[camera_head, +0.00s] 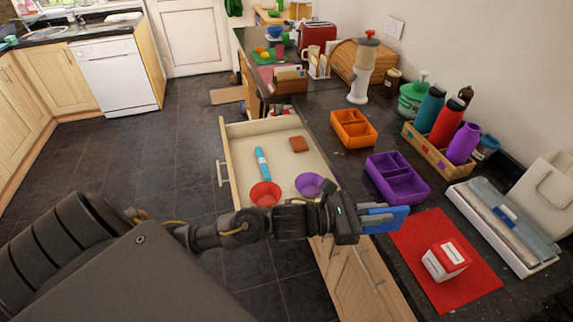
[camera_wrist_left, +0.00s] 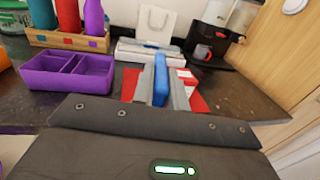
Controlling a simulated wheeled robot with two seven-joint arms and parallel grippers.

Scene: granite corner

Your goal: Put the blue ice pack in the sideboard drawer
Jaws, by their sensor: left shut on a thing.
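The blue ice pack (camera_head: 390,219) is in my left gripper (camera_head: 375,217), which is shut on it and holds it above the counter, left of the red mat. In the left wrist view the ice pack (camera_wrist_left: 161,80) stands edge-on between the two grey fingers (camera_wrist_left: 160,88). The sideboard drawer (camera_head: 233,170) is pulled open at the left of the counter. In it are a blue stick-like item (camera_head: 262,163), a red bowl (camera_head: 265,194), a purple bowl (camera_head: 309,184) and a small brown block (camera_head: 299,144). My arm crosses the drawer's near end and hides part of it. My right gripper is not in view.
On the counter stand a purple divided tray (camera_head: 398,178), an orange divided tray (camera_head: 353,129), a wooden crate of bottles (camera_head: 425,149) and a red mat (camera_head: 420,235) with a red-and-white box (camera_head: 446,261). The drawer's middle has bare floor.

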